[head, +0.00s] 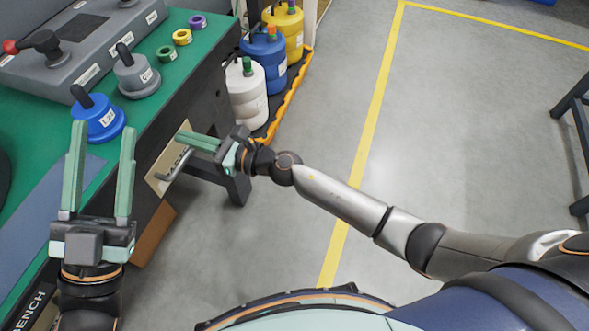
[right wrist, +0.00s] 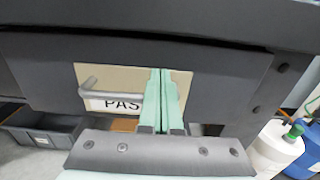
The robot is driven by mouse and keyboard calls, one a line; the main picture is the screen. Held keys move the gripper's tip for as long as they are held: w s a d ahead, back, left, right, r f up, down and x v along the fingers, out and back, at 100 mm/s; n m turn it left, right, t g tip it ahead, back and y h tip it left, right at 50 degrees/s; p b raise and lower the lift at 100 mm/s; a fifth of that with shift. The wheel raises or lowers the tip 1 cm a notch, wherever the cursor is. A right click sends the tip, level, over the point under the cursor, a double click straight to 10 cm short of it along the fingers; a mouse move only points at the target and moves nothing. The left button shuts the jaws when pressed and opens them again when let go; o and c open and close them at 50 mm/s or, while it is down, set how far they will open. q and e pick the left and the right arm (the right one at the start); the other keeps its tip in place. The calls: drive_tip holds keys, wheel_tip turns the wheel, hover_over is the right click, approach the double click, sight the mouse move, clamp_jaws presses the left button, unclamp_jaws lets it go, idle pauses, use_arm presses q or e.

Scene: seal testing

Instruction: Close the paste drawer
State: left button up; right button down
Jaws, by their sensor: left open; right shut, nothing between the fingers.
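The paste drawer (head: 163,168) is a pale front panel in the dark side of the bench. In the right wrist view its front (right wrist: 122,75) shows a grey handle and a label reading "PAS", the rest hidden behind my fingers. The drawer front looks about level with the dark panel around it. My right gripper (head: 184,138) is shut and empty, its fingertips at the drawer front beside the handle; it also shows in the right wrist view (right wrist: 163,72). I cannot tell whether the tips touch. My left gripper (head: 103,130) is open and empty above the bench top.
The green bench top (head: 146,114) holds a blue weight-like item (head: 98,120), a grey one (head: 137,78) and small coloured rings. White (head: 246,95), blue and yellow jugs stand in an orange-edged tray right of the bench.

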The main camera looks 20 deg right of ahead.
sight(174, 133)
drive_tip(key=x, duration=0.3)
drive_tip(key=shift+w+a+b, duration=0.1)
drive_tip(key=shift+a+b, duration=0.1)
drive_tip(key=shift+b, duration=0.1)
use_arm(q)
drive_tip(key=s+r+m+h, duration=0.3)
drive_tip(key=shift+d+r+h, duration=0.2)
drive_tip(key=shift+h, duration=0.1)
use_arm(e)
drive_tip(key=shift+r, duration=0.25)
drive_tip(key=shift+w+r, duration=0.1)
use_arm(q)
drive_tip(key=shift+s+f, duration=0.1)
